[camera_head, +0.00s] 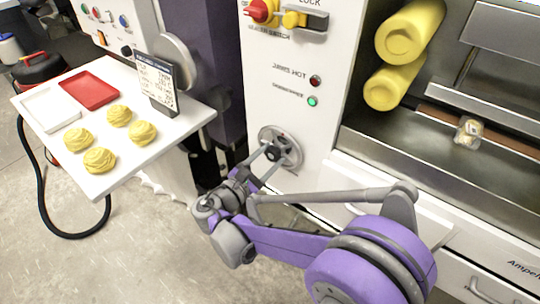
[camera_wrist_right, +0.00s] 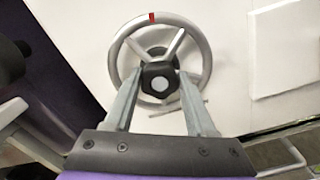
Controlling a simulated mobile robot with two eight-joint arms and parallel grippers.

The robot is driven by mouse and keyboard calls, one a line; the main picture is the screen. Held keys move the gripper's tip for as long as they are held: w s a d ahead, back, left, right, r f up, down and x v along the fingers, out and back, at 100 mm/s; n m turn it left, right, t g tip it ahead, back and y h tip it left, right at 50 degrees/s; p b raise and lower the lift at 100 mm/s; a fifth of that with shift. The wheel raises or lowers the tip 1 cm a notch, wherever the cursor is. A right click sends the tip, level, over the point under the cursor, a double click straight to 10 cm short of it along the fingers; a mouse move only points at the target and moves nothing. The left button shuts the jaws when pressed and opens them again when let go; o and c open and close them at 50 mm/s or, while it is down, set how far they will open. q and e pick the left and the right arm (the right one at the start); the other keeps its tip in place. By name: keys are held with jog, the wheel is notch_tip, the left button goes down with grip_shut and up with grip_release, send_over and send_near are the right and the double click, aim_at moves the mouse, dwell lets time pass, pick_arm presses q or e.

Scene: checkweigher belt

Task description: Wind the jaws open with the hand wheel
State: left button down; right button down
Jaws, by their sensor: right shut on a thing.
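The hand wheel (camera_head: 290,140) is a grey spoked wheel on the white front panel of the machine. In the right wrist view the hand wheel (camera_wrist_right: 206,62) faces me, with a red mark (camera_wrist_right: 152,17) at the top of its rim. My right gripper (camera_head: 268,156) reaches it from below. In the right wrist view, the two fingers of my right gripper (camera_wrist_right: 160,88) are shut on the dark hub (camera_wrist_right: 160,76) at the wheel's centre. In the machine on the right, a small wrapped packet (camera_head: 468,132) sits at a brown strip by metal bars. My left gripper is not in view.
Above the wheel are a red lamp (camera_head: 316,80) labelled jaws hot, a green lamp (camera_head: 312,101) and a red-yellow switch (camera_head: 262,11). Yellow rolls (camera_head: 398,84) are at the right. A white table (camera_head: 140,172) with several pastries and a red tray (camera_head: 90,89) stands left.

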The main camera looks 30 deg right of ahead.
jog(key=m+p, duration=0.1)
jog(key=m, duration=0.3)
jog(key=shift+m, duration=0.4)
jog(key=m, duration=0.3)
jog(key=shift+m+p, duration=0.3)
jog(key=m, duration=0.4)
jog(key=shift+s+f+p, duration=0.1)
jog(key=shift+p, duration=0.25)
jog(key=shift+m, duration=2.1)
jog(key=shift+c, duration=1.1)
grip_release()
jog(key=shift+a+p, duration=0.1)
jog(key=shift+p, duration=0.2)
